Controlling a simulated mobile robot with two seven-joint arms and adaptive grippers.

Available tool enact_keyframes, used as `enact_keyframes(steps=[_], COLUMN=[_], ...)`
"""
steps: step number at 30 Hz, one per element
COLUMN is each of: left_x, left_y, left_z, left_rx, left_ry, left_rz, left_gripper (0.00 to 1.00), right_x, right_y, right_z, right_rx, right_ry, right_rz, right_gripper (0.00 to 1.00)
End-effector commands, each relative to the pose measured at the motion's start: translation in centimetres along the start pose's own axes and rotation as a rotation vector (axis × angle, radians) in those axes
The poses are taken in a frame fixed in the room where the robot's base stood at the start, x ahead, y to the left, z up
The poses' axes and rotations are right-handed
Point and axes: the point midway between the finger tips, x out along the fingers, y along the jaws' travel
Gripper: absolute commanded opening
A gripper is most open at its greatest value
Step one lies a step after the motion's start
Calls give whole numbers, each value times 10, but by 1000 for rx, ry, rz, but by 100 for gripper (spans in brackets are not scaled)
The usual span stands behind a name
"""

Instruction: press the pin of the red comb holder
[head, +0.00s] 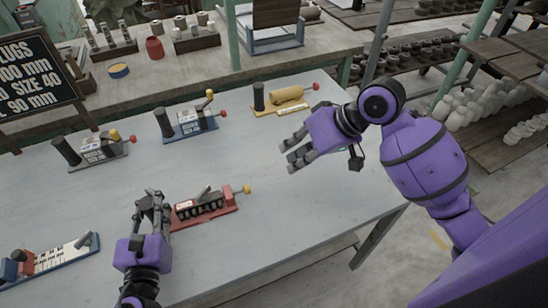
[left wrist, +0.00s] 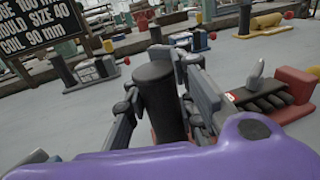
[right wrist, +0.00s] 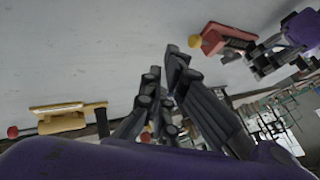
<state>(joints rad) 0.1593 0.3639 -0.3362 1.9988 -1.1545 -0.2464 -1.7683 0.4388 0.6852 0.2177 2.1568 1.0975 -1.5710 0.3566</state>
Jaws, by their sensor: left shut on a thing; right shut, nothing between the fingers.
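The red comb holder (head: 208,213) lies on the grey table, with a dark comb-like row and a grey lever on its base. Its pin has a yellow knob (head: 247,189) at the right end; the knob also shows in the right wrist view (right wrist: 195,41). My left gripper (head: 152,205) is at the holder's left end. In the left wrist view it is shut around a dark upright post (left wrist: 160,100). My right gripper (head: 297,157) is shut and empty above the table, to the upper right of the yellow knob and apart from it.
A yellow holder (head: 287,96) with a red knob, a blue-based holder (head: 192,125) and another red-knobbed holder (head: 100,147) stand farther back. A blue-and-red holder (head: 52,257) lies front left. The table right of the yellow knob is clear to its edge.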

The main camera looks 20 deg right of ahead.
Motion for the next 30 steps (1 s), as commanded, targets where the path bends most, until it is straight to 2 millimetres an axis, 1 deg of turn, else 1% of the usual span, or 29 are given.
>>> enact_keyframes(steps=[1, 10, 11, 12, 15, 19, 23, 30], left_x=[-2, -2, -2, -2, -2, -2, -2, -2], left_y=[0, 0, 0, 0, 0, 0, 0, 0], left_z=[-6, -6, -6, -6, -6, -7, -7, -7], left_rx=[-1, -1, -1, -1, -1, -1, -2, -2], left_ry=[11, 11, 11, 11, 11, 12, 12, 12], left_rz=[0, 0, 0, 0, 0, 0, 0, 0], left_gripper=[0, 0, 0, 0, 0, 0, 0, 0], right_x=[11, 76, 81, 86, 92, 97, 100, 100], right_y=[-1, 0, -1, -6, -20, -30, -35, -35], right_z=[0, 0, 0, 0, 0, 0, 1, 1], right_rx=[3, 3, 2, 0, -1, 0, 1, 1], right_ry=[-1, -1, -1, 0, 2, 0, -1, -1], right_rz=[-5, -3, -4, -5, -4, -1, 0, 0], right_gripper=[0, 0, 0, 0, 0, 0, 0, 0])
